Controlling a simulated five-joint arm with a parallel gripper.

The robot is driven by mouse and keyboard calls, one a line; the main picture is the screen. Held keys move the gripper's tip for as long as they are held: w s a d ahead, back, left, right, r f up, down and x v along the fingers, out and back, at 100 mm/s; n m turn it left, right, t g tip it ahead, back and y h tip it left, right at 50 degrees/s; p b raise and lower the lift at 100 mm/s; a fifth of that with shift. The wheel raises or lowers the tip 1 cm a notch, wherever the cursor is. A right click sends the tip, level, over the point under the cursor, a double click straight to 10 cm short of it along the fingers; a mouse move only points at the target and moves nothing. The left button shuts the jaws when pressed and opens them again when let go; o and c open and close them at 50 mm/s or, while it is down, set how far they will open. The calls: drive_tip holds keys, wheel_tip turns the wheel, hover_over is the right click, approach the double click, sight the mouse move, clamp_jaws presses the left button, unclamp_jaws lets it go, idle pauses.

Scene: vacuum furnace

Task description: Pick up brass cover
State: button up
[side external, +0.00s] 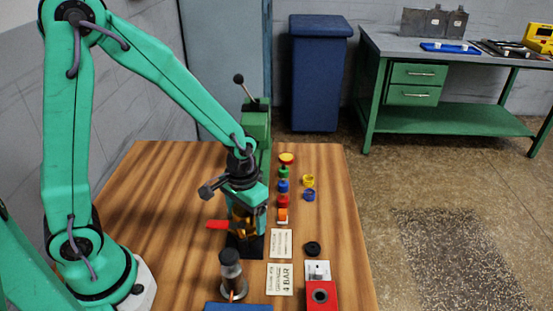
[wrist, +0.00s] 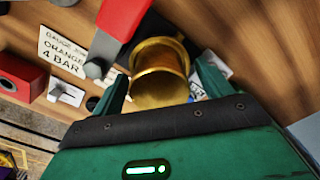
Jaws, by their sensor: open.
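The brass cover (wrist: 158,72) is a gold, hollow, flanged cylinder. In the wrist view it is between the two fingers of my gripper (wrist: 162,88), its open rim toward the camera. The fingers are apart, one on each side of it; I cannot tell whether either touches it. In the side view my gripper (side external: 246,208) points down over the table, with part of the brass cover (side external: 241,224) showing between and below the fingers. The cover's base is hidden there.
A red lever (wrist: 124,18) is close beside the cover. Printed cards (side external: 279,279), a red box (side external: 322,296), a black ring (side external: 313,248) and a dark cylinder (side external: 231,268) stand nearby. Coloured rings (side external: 283,186) are farther back. The table's left side is clear.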

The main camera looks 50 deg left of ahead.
drive_tip(key=c, duration=1.2)
drive_tip(key=shift+r, duration=0.15)
drive_tip(key=shift+r, duration=4.9)
